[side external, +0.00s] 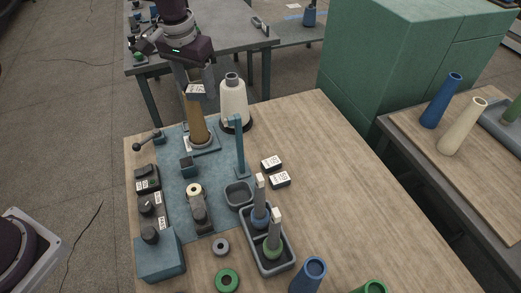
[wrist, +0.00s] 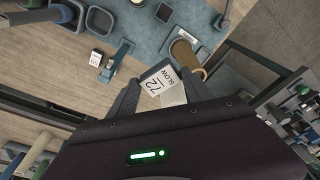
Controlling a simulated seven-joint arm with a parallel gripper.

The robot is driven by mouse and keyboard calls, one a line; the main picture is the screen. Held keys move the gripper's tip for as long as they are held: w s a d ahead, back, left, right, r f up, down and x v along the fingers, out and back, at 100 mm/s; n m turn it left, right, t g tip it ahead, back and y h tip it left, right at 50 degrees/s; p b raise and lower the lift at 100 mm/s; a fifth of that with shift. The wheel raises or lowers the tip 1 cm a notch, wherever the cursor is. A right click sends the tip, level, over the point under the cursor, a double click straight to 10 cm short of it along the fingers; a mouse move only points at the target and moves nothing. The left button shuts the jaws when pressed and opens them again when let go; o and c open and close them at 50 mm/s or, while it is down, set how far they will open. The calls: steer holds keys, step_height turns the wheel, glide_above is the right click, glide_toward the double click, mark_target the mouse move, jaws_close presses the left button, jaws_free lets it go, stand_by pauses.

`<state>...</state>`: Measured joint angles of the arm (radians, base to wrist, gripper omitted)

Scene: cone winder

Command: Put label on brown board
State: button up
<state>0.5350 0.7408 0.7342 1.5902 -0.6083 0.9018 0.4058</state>
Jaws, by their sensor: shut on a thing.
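My gripper (side external: 196,84) is shut on a label block (wrist: 158,79), a dark block with a white face reading "72 SLOW". In the side view the held label (side external: 197,91) is in the air just above the upright brown piece (side external: 195,121) on the blue machine base. The brown piece also shows in the wrist view (wrist: 182,54), beyond the label and apart from it in that picture. I cannot tell whether they touch. No flat brown board can be made out apart from this piece and the wooden tabletop.
Two more label blocks (side external: 271,163) (side external: 280,180) lie on the wooden table (side external: 330,170). A white cone (side external: 234,103) stands close right of the brown piece. A blue post (side external: 239,146) and a grey tray (side external: 269,254) with spindles stand nearer.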

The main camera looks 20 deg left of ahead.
steer(key=w+d+f+m, duration=0.1)
steer(key=w+d+f, duration=0.3)
steer(key=w, duration=0.3)
steer(key=m, duration=0.3)
glide_above(260, 150)
step_height(260, 150, down, 11)
steer(key=shift+h, duration=0.3)
step_height(260, 150, down, 9)
steer(key=shift+s+f, duration=0.1)
steer(key=shift+f, duration=0.05)
steer(key=shift+f, duration=0.2)
steer(key=o, duration=1.1)
steer(key=shift+r, duration=0.1)
steer(key=shift+c, duration=0.2)
